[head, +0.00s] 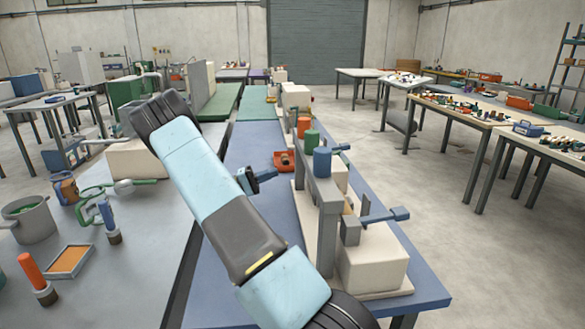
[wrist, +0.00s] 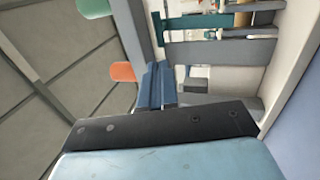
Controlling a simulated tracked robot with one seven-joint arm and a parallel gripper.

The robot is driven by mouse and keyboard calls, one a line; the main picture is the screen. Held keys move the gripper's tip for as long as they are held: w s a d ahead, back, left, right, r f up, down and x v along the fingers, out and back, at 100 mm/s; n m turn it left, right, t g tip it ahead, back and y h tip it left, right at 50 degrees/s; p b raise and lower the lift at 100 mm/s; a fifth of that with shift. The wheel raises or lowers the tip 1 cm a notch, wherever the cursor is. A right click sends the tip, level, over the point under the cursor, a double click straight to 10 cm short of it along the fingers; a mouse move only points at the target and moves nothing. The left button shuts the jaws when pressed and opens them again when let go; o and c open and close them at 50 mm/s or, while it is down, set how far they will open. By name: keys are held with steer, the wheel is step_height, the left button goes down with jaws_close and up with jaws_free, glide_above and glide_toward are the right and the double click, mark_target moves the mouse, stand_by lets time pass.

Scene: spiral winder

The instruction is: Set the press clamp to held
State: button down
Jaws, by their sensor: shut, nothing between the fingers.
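A grey upright press frame (head: 325,222) stands on a pale base at the front of the blue bench. A grey block with a blue-ended lever (head: 385,216) sits on its right side, the lever sticking out to the right, roughly level; it looks like the clamp, but I cannot be certain. My gripper (head: 268,175) shows past my arm, left of the frame and apart from it, pointing right. Its blue fingers (wrist: 155,86) are shut and empty in the wrist view. Grey bars (wrist: 220,54) lie beyond them there.
Blue, green and orange cylinders (head: 322,160) stand along the fixture; an orange one (wrist: 122,72) shows in the wrist view. A red tray (head: 284,161) lies behind my gripper. The grey table (head: 130,270) at left holds a pot (head: 34,222) and tools.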

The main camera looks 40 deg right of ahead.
steer(key=x, duration=1.3)
steer(key=shift+d, duration=0.2)
